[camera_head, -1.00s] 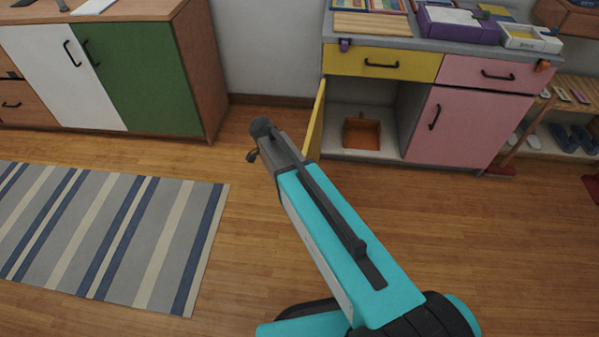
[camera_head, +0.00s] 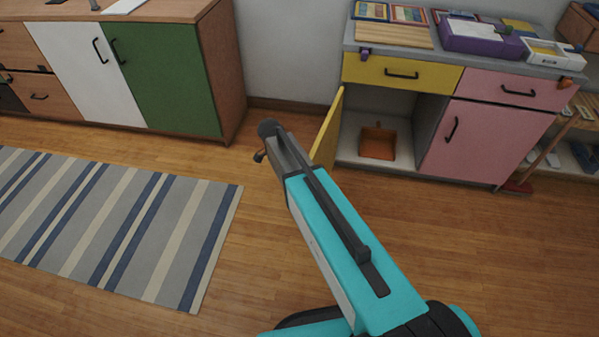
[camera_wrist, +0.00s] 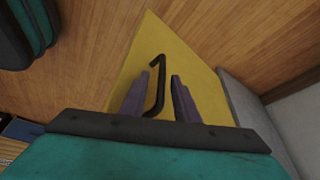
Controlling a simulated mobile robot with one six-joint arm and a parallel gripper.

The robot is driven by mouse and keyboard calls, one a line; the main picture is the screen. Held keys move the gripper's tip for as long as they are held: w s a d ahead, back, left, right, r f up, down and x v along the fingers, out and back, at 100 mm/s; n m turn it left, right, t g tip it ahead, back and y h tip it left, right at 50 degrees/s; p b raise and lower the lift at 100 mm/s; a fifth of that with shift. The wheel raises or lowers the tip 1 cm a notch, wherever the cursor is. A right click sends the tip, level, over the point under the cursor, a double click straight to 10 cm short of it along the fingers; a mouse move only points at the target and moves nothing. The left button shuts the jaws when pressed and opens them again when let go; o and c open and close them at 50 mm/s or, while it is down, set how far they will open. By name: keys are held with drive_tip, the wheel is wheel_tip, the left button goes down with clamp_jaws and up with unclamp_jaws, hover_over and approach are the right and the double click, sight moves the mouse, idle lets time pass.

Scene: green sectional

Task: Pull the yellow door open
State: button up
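The yellow door (camera_head: 327,132) is hinged at the left side of its cabinet and stands wide open, showing its inner face in the head view. In the wrist view its yellow outer face (camera_wrist: 190,65) fills the middle, with a black bar handle (camera_wrist: 158,75). My gripper (camera_wrist: 163,85) has its two purple-grey fingers on either side of the handle. The fingers are apart, with slim gaps to the handle; no firm clamp shows. In the head view my arm's end is left of the door, and the fingers are hidden there.
The open compartment holds an orange box (camera_head: 378,143). A yellow drawer (camera_head: 400,73) is above it, and a pink door (camera_head: 470,140) is to the right. A green-fronted cabinet (camera_head: 165,75) stands at the left. A striped rug (camera_head: 120,225) lies on otherwise clear wooden floor.

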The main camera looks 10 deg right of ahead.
drive_tip(key=shift+r, duration=0.15)
drive_tip(key=shift+a+r, duration=0.15)
drive_tip(key=shift+r, duration=0.35)
drive_tip(key=p+v, duration=0.1)
drive_tip(key=v, duration=1.1)
drive_tip(key=shift+a+r, duration=0.2)
